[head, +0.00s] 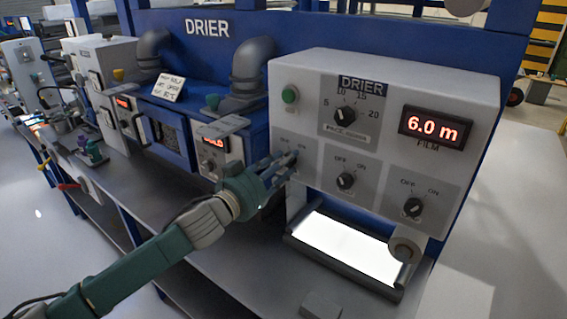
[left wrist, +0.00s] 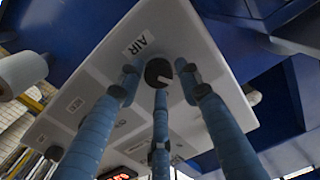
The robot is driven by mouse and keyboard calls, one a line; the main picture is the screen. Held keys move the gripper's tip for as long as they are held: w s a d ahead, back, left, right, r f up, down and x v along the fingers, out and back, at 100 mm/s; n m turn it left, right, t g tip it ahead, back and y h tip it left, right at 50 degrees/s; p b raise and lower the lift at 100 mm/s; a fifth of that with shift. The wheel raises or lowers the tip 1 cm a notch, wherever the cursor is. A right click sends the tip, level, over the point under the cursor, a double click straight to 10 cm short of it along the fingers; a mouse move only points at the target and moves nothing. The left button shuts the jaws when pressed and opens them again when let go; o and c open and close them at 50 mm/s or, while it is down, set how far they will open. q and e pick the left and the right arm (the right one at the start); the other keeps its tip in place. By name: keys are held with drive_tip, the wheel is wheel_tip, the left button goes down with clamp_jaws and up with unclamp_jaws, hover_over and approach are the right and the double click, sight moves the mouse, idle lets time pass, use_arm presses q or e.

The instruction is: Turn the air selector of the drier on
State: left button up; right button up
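The drier's control box (head: 318,90) is pale grey, with a lower row of OFF/ON selectors. My left gripper (head: 288,160) is at the leftmost of these, and its fingers hide that knob in the head view. In the left wrist view the black air selector knob (left wrist: 158,72) sits beside an AIR label (left wrist: 138,45). The three blue fingers of my left gripper (left wrist: 158,80) are spread around the knob, with small gaps seeming to show at its sides. A pale mark shows on the knob, but which setting it points to is unclear. My right gripper is out of view.
Two more OFF/ON selectors, a middle one (head: 345,181) and a right one (head: 413,207), sit to the right. Above are a numbered dial (head: 346,114), a green button (head: 290,95) and a 6.0 m display (head: 435,128). A bright lit panel (head: 345,247) lies below.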

use_arm(q)
drive_tip(key=c, duration=0.6)
drive_tip(key=shift+r, duration=0.15)
drive_tip(key=shift+d+m+p, duration=0.15)
drive_tip(key=shift+m+p, duration=1.7)
drive_tip(key=shift+m, duration=4.05)
